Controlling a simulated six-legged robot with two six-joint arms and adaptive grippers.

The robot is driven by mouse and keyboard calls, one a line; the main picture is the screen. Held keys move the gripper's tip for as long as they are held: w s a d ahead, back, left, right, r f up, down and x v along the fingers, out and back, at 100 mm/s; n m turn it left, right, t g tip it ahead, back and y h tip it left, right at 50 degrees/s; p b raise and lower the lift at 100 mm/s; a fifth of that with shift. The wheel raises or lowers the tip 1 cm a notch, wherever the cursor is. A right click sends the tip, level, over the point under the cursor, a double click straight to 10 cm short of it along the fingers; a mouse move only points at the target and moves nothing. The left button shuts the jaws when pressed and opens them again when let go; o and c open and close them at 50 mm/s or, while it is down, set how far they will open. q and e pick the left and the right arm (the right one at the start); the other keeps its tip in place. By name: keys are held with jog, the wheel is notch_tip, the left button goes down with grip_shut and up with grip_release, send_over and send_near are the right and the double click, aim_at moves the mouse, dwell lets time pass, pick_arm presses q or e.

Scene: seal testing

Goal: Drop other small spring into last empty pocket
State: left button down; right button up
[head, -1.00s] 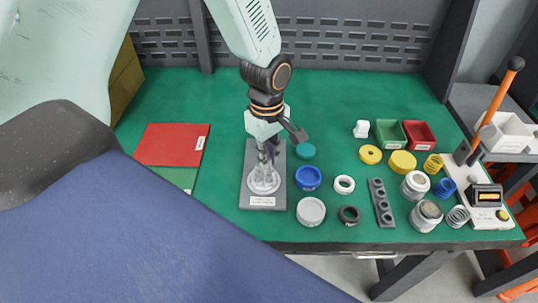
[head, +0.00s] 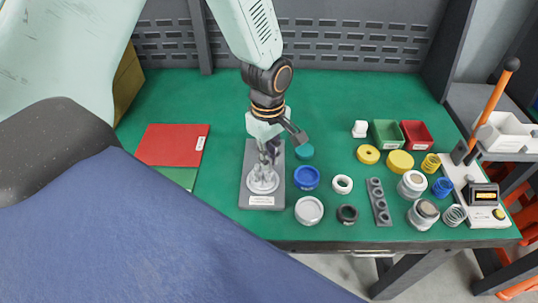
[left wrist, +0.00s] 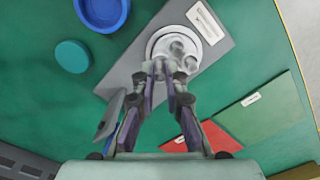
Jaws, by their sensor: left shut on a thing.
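A pale round holder (head: 263,189) with small round cup-like shapes stands on a grey labelled plate (head: 247,201). The holder also shows in the left wrist view (left wrist: 205,57), where two of the cup-like shapes stand out. My left gripper (head: 264,166) points down right over the holder. In the left wrist view its fingertips (left wrist: 168,74) are close together at the holder's edge. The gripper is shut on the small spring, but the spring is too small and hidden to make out. I cannot tell which pocket is empty. My right gripper is not in view.
Right of the plate are a teal disc (head: 304,152), a blue ring (head: 306,178) and a white round part (head: 309,210). A dark strip with holes (head: 376,188), bins and larger springs (head: 454,215) stand further right. Red (head: 170,143) and green sheets lie left.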

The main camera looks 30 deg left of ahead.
pick_arm(q)
jog(key=shift+a, duration=0.1)
dwell(0.3)
jog(key=shift+p, duration=0.45)
jog(key=shift+p, duration=0.4)
dwell(0.5)
jog(key=shift+f, duration=0.4)
dwell(0.8)
jog(key=c, duration=1.7)
grip_release()
